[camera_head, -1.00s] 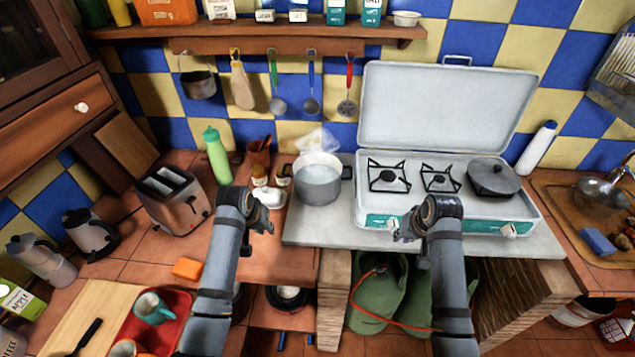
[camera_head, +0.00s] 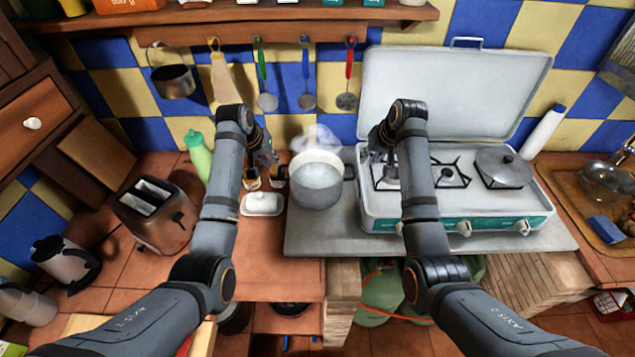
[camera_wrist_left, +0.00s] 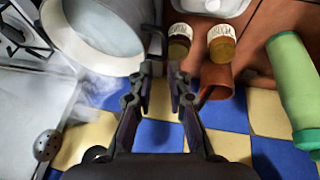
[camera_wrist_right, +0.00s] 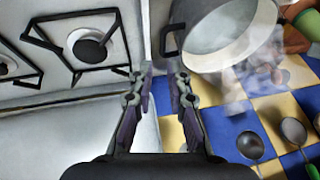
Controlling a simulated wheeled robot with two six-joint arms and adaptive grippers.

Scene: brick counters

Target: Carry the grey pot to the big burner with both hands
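The grey pot (camera_head: 318,192) stands on the counter slab left of the stove, steam rising from its pale liquid. The left burner (camera_head: 388,180) is partly hidden by my right arm; its grate looks bigger than that of the middle burner (camera_head: 449,174). My left gripper (camera_head: 264,162) is open and empty at the pot's left side. In the left wrist view its fingertips (camera_wrist_left: 160,72) point at a pot handle (camera_wrist_left: 154,38), apart from it. My right gripper (camera_head: 382,158) is open, right of the pot. In the right wrist view its fingertips (camera_wrist_right: 163,76) face the other handle (camera_wrist_right: 170,40).
A white butter dish (camera_head: 262,204) and small jars (camera_wrist_left: 221,42) stand left of the pot. A green bottle (camera_head: 198,157) and a toaster (camera_head: 155,215) stand further left.

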